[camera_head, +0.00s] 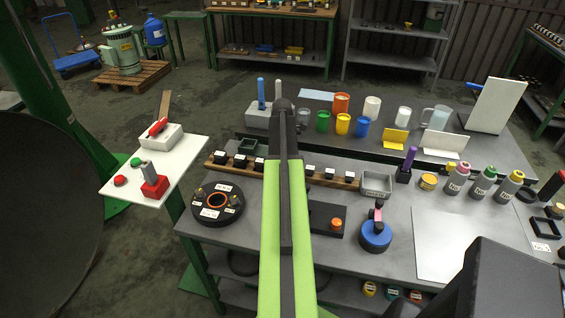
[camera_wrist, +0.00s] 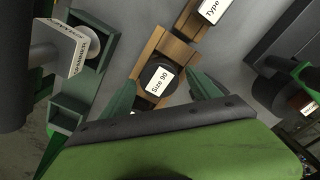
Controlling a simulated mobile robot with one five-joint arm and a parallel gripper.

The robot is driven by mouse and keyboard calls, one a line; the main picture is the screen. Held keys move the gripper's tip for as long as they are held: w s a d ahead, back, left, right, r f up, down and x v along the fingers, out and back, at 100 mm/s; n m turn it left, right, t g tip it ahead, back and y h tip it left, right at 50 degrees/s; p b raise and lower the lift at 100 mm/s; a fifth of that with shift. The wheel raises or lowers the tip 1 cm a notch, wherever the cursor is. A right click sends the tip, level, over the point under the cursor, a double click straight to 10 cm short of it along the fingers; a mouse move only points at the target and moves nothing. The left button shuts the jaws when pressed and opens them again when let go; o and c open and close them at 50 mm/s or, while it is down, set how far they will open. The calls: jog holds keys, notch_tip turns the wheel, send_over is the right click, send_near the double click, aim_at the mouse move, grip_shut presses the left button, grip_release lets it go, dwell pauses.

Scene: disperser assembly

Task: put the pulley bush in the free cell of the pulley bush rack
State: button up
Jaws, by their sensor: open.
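The pulley bush rack is a long wooden rail (camera_head: 229,166) with several black, white-labelled bushes, running across the near bench. My arm hides its middle, and no empty cell is clearly visible. In the wrist view, a dark round bush labelled "Size 90" (camera_wrist: 156,84) sits in a wooden cell (camera_wrist: 178,50). My gripper (camera_wrist: 162,80) is open, with its green fingers spread on either side of this bush; I cannot tell if they touch it. A label starting "Type" (camera_wrist: 211,10) shows farther along the rail. My gripper is hidden in the head view.
A small green tray (camera_head: 245,145) stands behind the rack; a green holder with a pale spool (camera_wrist: 87,38) shows left in the wrist view. A grey bin (camera_head: 377,184) stands at the rack's right end, a round black fixture (camera_head: 217,203) in front of its left part.

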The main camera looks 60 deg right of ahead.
jog(key=shift+r, duration=0.1)
notch_tip(320, 180, up, 12)
jog(key=p, duration=1.2)
jog(key=w+a+m, duration=0.2)
jog(key=w+a, duration=0.3)
jog(key=a, duration=0.5)
jog(key=w+a+m, duration=0.2)
jog(key=w+a, duration=0.4)
jog(key=a, duration=0.4)
jog(key=w+a+m, duration=0.2)
jog(key=w+a, duration=0.3)
jog(key=a, duration=0.6)
jog(key=a+m, duration=0.6)
jog(key=a, duration=2.1)
jog(key=shift+s+m, duration=0.3)
